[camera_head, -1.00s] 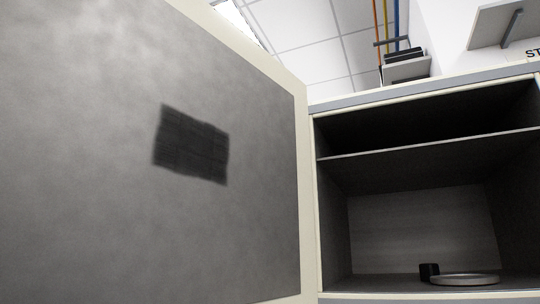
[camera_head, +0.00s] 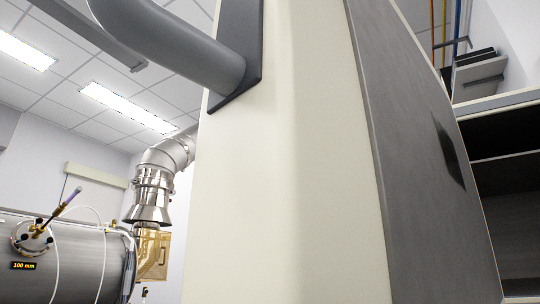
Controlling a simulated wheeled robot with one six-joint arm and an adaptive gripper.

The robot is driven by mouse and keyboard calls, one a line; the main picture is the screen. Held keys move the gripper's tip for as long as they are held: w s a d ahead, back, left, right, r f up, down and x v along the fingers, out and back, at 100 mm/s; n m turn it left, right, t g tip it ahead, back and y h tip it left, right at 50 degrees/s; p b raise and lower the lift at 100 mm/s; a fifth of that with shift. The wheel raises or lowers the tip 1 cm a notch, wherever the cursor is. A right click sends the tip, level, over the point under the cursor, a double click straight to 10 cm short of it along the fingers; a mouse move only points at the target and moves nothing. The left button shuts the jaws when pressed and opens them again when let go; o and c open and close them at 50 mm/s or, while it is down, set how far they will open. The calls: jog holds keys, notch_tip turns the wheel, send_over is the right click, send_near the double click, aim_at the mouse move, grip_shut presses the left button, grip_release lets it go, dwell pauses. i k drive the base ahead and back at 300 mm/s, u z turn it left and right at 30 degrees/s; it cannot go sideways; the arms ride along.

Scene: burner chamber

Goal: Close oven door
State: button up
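The oven door stands open, seen nearly edge-on in the head view. Its cream edge (camera_head: 290,190) fills the middle, and its grey inner panel (camera_head: 425,150) with a dark patch faces right. A thick grey handle (camera_head: 185,45) on a dark mounting plate juts from the door's outer side at the top left. The oven interior (camera_head: 508,195) shows as a dark opening with a shelf at the right, beyond the door. My gripper is not in view.
A metal cylinder (camera_head: 75,265) with a "100 mm" display, hoses and a fitting stands at the lower left. A shiny duct (camera_head: 155,180) rises behind it. Ceiling lights show at the upper left.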

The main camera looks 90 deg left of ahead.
aim_at(332, 164)
jog(key=k, duration=1.35)
jog(key=u, duration=1.6)
jog(key=i, duration=1)
jog(key=z, duration=1.2)
jog(key=k, duration=1.2)
jog(key=u, duration=1.6)
